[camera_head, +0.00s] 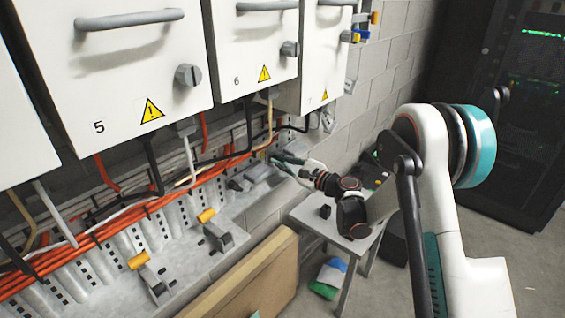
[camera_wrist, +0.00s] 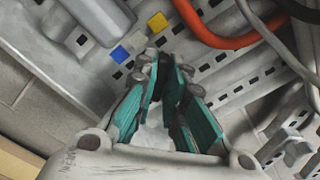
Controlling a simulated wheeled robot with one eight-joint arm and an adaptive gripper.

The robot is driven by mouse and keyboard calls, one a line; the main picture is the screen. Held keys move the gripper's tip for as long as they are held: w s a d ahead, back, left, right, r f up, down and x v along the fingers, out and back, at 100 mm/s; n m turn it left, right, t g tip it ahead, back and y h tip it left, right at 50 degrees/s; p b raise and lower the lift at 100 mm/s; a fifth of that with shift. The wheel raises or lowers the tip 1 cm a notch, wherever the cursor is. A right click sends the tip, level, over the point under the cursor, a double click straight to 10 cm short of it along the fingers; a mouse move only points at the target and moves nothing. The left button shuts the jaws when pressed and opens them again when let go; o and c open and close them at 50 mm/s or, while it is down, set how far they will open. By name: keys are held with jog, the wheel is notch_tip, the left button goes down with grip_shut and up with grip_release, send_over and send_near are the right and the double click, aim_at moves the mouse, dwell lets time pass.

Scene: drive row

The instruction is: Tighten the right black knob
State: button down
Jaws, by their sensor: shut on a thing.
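My gripper (camera_head: 281,160) reaches left to the grey rail under the cabinets at the row's far end. In the wrist view its teal-padded fingers (camera_wrist: 155,62) are close together at the tips, against the slotted metal. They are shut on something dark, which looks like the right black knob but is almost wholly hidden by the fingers. How far it is turned cannot be seen. Another small black knob (camera_head: 235,185) shows on the rail, left of my gripper.
White cabinets 5 (camera_head: 130,75) and 6 (camera_head: 255,60) hang above, with orange cables (camera_head: 110,218) below. A small grey table (camera_head: 325,222) stands below my arm. A brown board (camera_head: 250,280) leans in front. A dark server rack (camera_head: 525,100) stands right.

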jog(key=c, duration=1.7)
grip_release()
jog(key=shift+o, duration=0.2)
jog(key=v, duration=1.2)
jog(key=s+d+r+n+g+h, duration=0.1)
jog(key=s+r+n+g+h, duration=0.2)
jog(key=s, duration=0.4)
jog(key=s+r+n+h, duration=0.3)
jog(key=s+r+n, duration=0.2)
jog(key=s+r, duration=0.1)
jog(key=s+d+n+h, duration=0.4)
jog(key=s+d+n, duration=0.1)
jog(key=s, duration=0.7)
jog(key=s+d+n+h, duration=0.4)
jog(key=s+d, duration=0.4)
jog(key=s, duration=0.3)
jog(key=shift+s+f+n+g, duration=0.3)
jog(key=shift+s+n+g, duration=0.1)
